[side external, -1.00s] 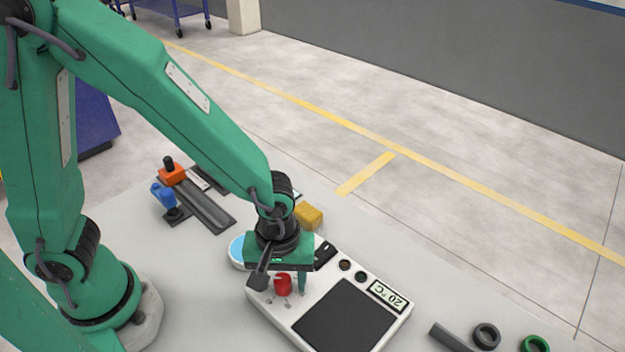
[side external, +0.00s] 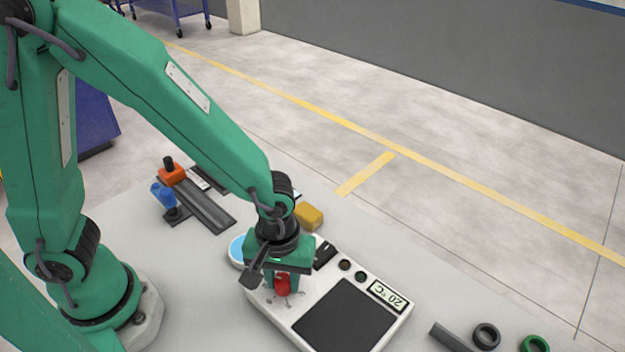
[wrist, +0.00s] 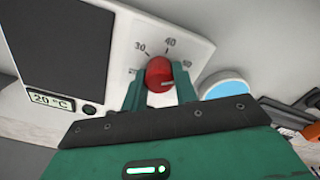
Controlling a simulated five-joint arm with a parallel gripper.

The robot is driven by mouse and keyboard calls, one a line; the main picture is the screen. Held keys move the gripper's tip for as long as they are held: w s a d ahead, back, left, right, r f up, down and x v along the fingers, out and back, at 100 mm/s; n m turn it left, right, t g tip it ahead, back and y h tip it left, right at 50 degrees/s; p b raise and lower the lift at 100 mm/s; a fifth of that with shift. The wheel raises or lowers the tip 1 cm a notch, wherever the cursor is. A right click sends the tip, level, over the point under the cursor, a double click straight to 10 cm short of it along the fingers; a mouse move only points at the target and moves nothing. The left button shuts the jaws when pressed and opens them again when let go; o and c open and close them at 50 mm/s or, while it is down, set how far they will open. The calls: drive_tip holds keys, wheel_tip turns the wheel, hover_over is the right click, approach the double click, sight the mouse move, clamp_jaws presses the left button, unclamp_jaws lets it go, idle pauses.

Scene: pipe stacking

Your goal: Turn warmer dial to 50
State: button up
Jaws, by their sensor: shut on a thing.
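The red dial (side external: 283,286) sits on the white warmer (side external: 268,311) at its near-left end. My gripper (side external: 281,281) points down over the dial. In the wrist view, its two green fingers are shut on the red dial (wrist: 158,70), one on each side. The printed marks 30 and 40 show beyond the dial, and 50 shows to its right. A mark at the left is partly hidden by a finger. A pale line shows on the dial's near side. The warmer's display (side external: 389,296) reads 20 °C, as also seen in the wrist view (wrist: 51,100).
The warmer's dark plate (side external: 344,318) is bare. A light-blue round dish (side external: 237,250) and a yellow block (side external: 309,215) are close by. A dark tube (side external: 450,338), a grey ring (side external: 486,336) and a green ring (side external: 535,344) lie at right. Blue and orange fixtures (side external: 171,172) stand at left.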

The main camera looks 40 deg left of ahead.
sight(282, 277)
drive_tip(key=o, duration=1)
drive_tip(key=shift+c, duration=0.2)
drive_tip(key=shift+r, duration=0.1)
drive_tip(key=shift+r, duration=3.85)
drive_tip(key=s+a+r+m+t, duration=0.1)
drive_tip(key=a+r+m+t, duration=0.1)
drive_tip(key=a+r, duration=0.4)
drive_tip(key=s+a+r+m+t, duration=0.2)
drive_tip(key=a+r, duration=0.5)
drive_tip(key=a, duration=0.5)
drive_tip(key=m+t, duration=0.1)
drive_tip(key=m, duration=0.1)
drive_tip(key=shift+a+m+t, duration=0.2)
drive_tip(key=shift+m+t, duration=0.1)
drive_tip(key=shift+m, duration=0.1)
